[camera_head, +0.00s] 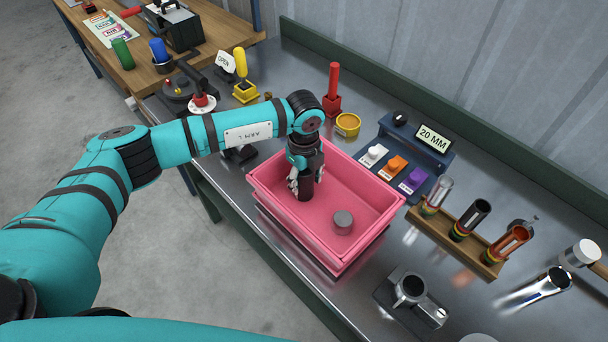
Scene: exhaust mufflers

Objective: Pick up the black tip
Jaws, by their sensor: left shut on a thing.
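My left gripper (304,177) reaches down into the pink bin (375,241). It is shut on the black tip (306,190), a dark short cylinder held upright near the bin's left side. The fingers hide part of it, and I cannot tell whether its lower end touches the bin floor. A grey cylinder (342,222) stands in the bin to the right of it, apart from the gripper. My right gripper is not in view.
A wooden rack (452,237) with silver, black and orange tubes stands right of the bin. Behind the bin are a yellow ring (347,125), a red-handled tool (333,90) and a button panel with a display (433,138).

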